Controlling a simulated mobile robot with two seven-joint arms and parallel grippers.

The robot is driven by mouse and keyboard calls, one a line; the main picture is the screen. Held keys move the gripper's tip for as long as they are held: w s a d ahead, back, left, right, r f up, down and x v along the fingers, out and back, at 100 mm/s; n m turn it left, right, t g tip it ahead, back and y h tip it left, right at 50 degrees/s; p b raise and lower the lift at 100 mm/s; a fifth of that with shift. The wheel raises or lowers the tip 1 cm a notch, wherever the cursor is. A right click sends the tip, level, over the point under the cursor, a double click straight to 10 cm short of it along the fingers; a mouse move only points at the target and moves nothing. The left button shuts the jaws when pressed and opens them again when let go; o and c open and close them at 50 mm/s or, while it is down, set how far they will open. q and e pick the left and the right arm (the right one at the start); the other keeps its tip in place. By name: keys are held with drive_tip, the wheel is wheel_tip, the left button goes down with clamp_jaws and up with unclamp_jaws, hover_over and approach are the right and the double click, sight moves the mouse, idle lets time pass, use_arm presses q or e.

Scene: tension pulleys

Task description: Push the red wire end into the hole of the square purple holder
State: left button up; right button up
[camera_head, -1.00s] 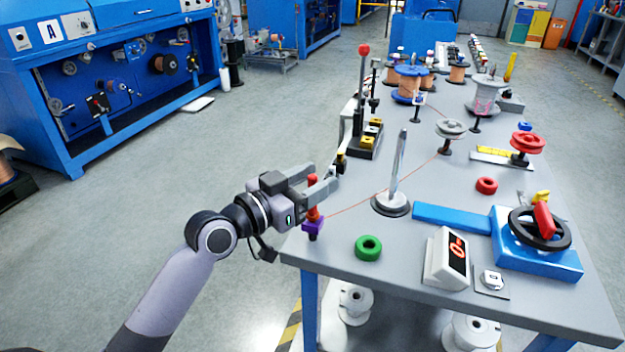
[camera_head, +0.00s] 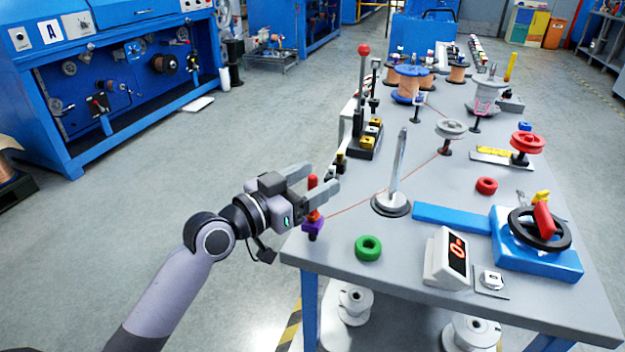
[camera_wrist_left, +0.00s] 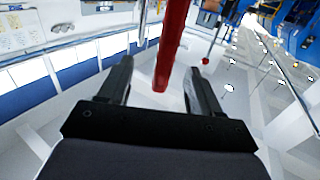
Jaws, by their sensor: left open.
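The red wire end (camera_head: 313,182) stands upright at the table's near left corner, its lower part meeting the top of the square purple holder (camera_head: 313,228). How deep it sits in the hole I cannot tell. A thin reddish wire runs from it to the right across the table. My left gripper (camera_head: 324,178) is open, with one finger on each side of the red end and its middle partly hidden by the nearer finger. In the left wrist view the red end (camera_wrist_left: 172,45) stands between the open fingers, with gaps on both sides. My right gripper is not in view.
A green ring (camera_head: 368,247) lies right of the holder. A metal spike on a round base (camera_head: 391,204) stands behind it. A black stand with a red-knobbed lever (camera_head: 363,100) is at the table's left edge. The floor left of the table is clear.

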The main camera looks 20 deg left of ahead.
use_arm(q)
drive_tip(key=v, duration=0.6)
drive_tip(key=shift+s+a, duration=0.15)
drive_tip(key=shift+s, duration=0.15)
idle(0.5)
idle(0.5)
drive_tip(key=s+d+f+g+y, duration=0.1)
drive_tip(key=s+f+g+y, duration=0.3)
drive_tip(key=s+f, duration=0.7)
drive_tip(key=s+a+f+n+g+y, duration=0.45)
drive_tip(key=s+f+g, duration=0.45)
drive_tip(key=s, duration=0.5)
drive_tip(key=w+d+f+t+h, duration=0.2)
drive_tip(key=w+d+f+t, duration=0.2)
drive_tip(key=w+f+t, duration=0.35)
wheel_tip(320, 180, up, 10)
drive_tip(key=a+p, duration=0.1)
drive_tip(key=p, duration=1.2)
drive_tip(key=shift+s+a+m, duration=0.25)
drive_tip(key=shift+s+m, duration=0.1)
drive_tip(key=shift+s, duration=0.1)
